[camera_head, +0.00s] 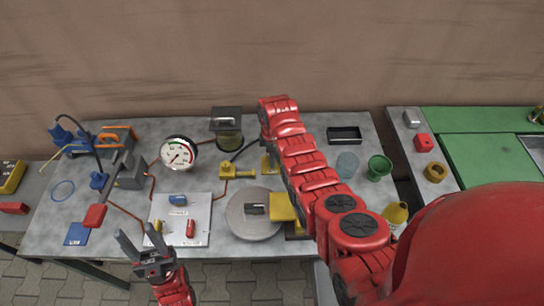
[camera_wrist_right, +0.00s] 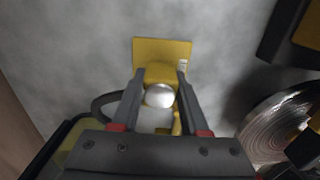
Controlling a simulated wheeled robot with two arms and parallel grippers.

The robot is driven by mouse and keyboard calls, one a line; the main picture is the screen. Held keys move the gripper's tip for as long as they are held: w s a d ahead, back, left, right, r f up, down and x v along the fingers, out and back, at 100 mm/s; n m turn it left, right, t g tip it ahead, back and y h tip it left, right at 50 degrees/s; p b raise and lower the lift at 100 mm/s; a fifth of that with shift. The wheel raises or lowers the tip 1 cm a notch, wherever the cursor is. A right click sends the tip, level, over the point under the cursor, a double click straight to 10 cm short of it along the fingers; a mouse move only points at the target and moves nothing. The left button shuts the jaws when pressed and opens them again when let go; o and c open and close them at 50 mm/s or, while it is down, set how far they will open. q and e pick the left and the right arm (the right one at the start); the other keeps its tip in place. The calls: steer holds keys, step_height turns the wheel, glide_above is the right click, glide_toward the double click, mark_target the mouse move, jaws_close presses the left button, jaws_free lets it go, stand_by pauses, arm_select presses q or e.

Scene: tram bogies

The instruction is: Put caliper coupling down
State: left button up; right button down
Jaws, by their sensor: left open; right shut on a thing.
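The caliper coupling appears to be the yellow piece with a flat plate and a bright round end (camera_wrist_right: 160,74) in the right wrist view. My right gripper (camera_wrist_right: 160,80) is shut on it, one finger on each side. In the head view, yellow (camera_head: 267,164) shows beside my right arm, which hides most of the gripper. The piece is over or on the grey tabletop; I cannot tell whether it touches. My left gripper (camera_head: 138,247) is open and empty at the table's front edge.
A yellow fitting (camera_head: 238,171), a dark-lidded jar (camera_head: 227,130) and a metal disc (camera_head: 246,222) are close to the right gripper. A white board (camera_head: 170,231), a gauge (camera_head: 179,153), a black tray (camera_head: 344,134) and a green cup (camera_head: 379,167) share the table.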

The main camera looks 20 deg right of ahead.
steer(key=shift+f+b, duration=0.45)
steer(key=shift+f, duration=0.2)
steer(key=shift+c, duration=2.1)
jaws_free()
steer(key=shift+r+p, duration=0.3)
steer(key=shift+r, duration=0.05)
steer(key=shift+r+p, duration=0.5)
steer(key=shift+r, duration=0.05)
step_height(320, 180, up, 5)
steer(key=shift+w+f+b, duration=0.1)
steer(key=shift+f+b, duration=0.1)
steer(key=shift+b, duration=1)
step_height(320, 180, up, 6)
steer(key=p, duration=0.3)
steer(key=shift+r+p, duration=0.45)
steer(key=shift+p, duration=0.1)
